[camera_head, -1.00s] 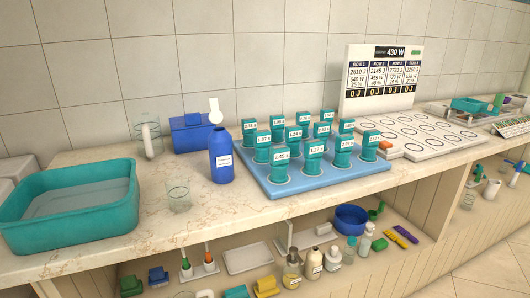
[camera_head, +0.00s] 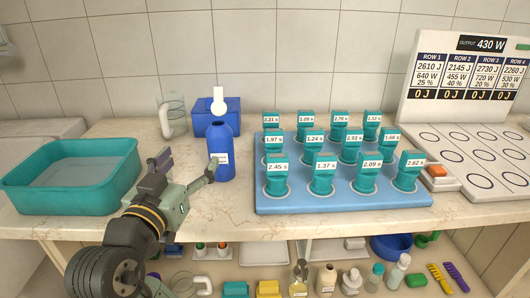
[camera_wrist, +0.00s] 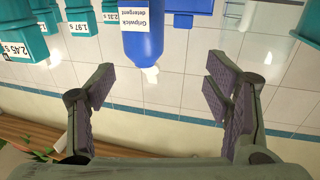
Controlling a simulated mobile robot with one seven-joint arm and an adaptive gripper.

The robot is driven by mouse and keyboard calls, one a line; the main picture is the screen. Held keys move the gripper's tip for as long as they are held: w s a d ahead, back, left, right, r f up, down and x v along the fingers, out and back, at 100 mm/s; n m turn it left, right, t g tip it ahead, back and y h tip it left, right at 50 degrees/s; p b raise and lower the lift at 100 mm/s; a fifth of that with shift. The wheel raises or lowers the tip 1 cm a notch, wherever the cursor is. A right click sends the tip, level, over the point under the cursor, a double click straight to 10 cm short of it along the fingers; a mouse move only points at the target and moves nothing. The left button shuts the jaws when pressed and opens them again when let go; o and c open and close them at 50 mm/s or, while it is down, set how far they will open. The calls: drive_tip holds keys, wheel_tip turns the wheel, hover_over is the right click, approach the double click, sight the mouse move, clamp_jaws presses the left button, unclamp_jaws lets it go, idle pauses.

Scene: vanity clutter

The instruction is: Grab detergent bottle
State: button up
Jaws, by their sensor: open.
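The detergent bottle (camera_head: 222,155) is blue with a white label and stands upright on the counter, left of the teal block board. A white cap-like piece shows at its top. In the wrist view the bottle (camera_wrist: 142,32) appears upside down at the top centre, its label reading "Gripwick detergent". My gripper (camera_head: 188,166) is open and empty at the bottle's left front. One finger lies close to or across the bottle's left edge in the head view; I cannot tell if they touch. In the wrist view the bottle is beyond the open fingers (camera_wrist: 158,80).
A teal tub (camera_head: 70,178) stands left. A blue box (camera_head: 207,122) and a clear jug (camera_head: 168,118) stand behind the bottle. A blue board (camera_head: 330,203) with several labelled teal blocks is close on its right. A lower shelf holds small bottles and brushes.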

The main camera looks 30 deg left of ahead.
sight(215, 147)
drive_tip(key=shift+w+d+f+m+h, duration=0.3)
drive_tip(key=shift+w+d+h, duration=0.25)
drive_tip(key=shift+w, duration=0.15)
drive_tip(key=x, duration=0.3)
drive_tip(key=shift+w+a+y+p, duration=0.2)
drive_tip(key=shift+w+y+p, duration=0.05)
drive_tip(key=shift+w+p, duration=0.1)
drive_tip(key=shift+d+f+p+x, duration=0.15)
drive_tip(key=shift+p+x, duration=0.1)
drive_tip(key=shift+x, duration=0.8)
drive_tip(key=shift+d+p+x, duration=0.1)
drive_tip(key=shift+p+x, duration=0.15)
drive_tip(key=shift+x, duration=0.8)
drive_tip(key=shift+d+f+p+x, duration=0.15)
drive_tip(key=shift+p+x, duration=0.1)
drive_tip(key=shift+x, duration=0.8)
drive_tip(key=shift+c, duration=0.2)
drive_tip(key=shift+r, duration=0.1)
drive_tip(key=c, duration=1.5)
